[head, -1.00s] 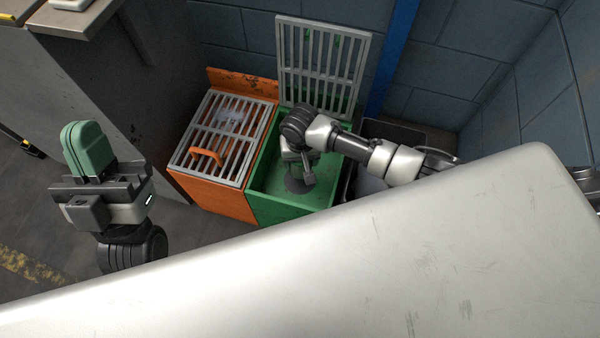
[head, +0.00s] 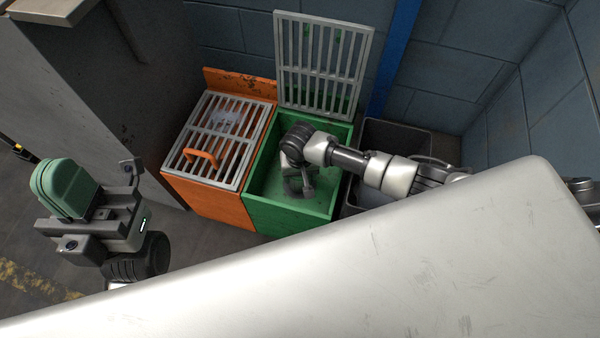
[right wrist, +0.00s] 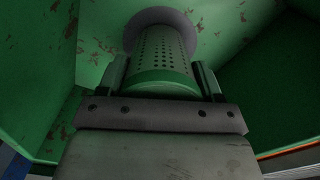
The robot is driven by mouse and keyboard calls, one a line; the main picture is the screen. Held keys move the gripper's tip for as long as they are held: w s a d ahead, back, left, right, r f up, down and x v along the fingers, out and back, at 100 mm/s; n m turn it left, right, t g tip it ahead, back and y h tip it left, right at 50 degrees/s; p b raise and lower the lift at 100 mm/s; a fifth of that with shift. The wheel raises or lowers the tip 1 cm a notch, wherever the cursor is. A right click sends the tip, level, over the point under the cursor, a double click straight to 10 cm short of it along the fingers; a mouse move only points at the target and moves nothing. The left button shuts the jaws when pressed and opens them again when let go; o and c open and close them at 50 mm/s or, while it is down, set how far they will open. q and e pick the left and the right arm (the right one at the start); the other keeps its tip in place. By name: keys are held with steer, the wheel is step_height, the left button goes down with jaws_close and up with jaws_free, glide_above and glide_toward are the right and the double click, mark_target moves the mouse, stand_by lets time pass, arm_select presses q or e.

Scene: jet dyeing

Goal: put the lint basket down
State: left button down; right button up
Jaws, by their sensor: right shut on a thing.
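The lint basket (right wrist: 163,55) is a perforated cylinder with a green band and a wide round grey end. My right gripper (right wrist: 165,85) is shut on its green band, with one finger on each side. In the head view my right arm reaches down into the open green bin (head: 262,203), and the basket is mostly hidden by the wrist. The round end is close to the bin's inside; I cannot tell whether it touches. My left gripper (head: 85,205) is at the far left, away from the bins, with a rounded green shape at its fingers.
The green bin's grated lid (head: 322,62) stands open against the wall. An orange bin (head: 212,202) with a shut grate and orange handle adjoins it on the left. A dark grey bin (head: 400,135) stands on the right. A grey cabinet (head: 75,95) is at the left.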

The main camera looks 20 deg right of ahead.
steer(key=shift+f, duration=0.2)
steer(key=o, duration=1)
steer(key=shift+c, duration=0.2)
